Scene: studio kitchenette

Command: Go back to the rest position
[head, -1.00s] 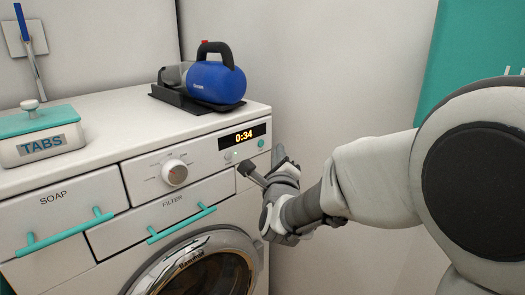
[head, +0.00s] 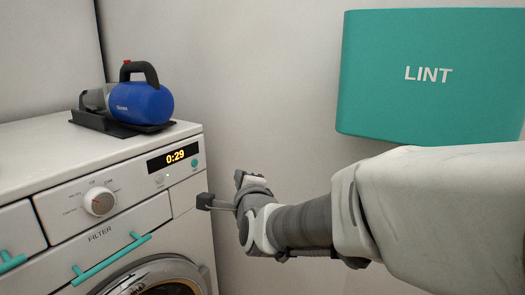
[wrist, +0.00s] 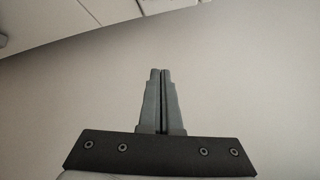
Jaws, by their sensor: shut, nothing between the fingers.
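My gripper (head: 204,201) is at the right front corner of the white washing machine (head: 100,143) in the head view. Its fingertips appear close to the machine's right edge; I cannot tell whether they touch it. In the wrist view the two grey fingers (wrist: 160,74) are together with nothing between them. A pale plain wall fills most of the view behind them. The machine's display reads 0:29.
A blue handheld vacuum (head: 140,102) sits in a dark tray on the machine. A teal LINT box (head: 428,72) hangs on the wall above my arm. The FILTER drawer has a teal handle (head: 112,258). Bare wall lies between machine and box.

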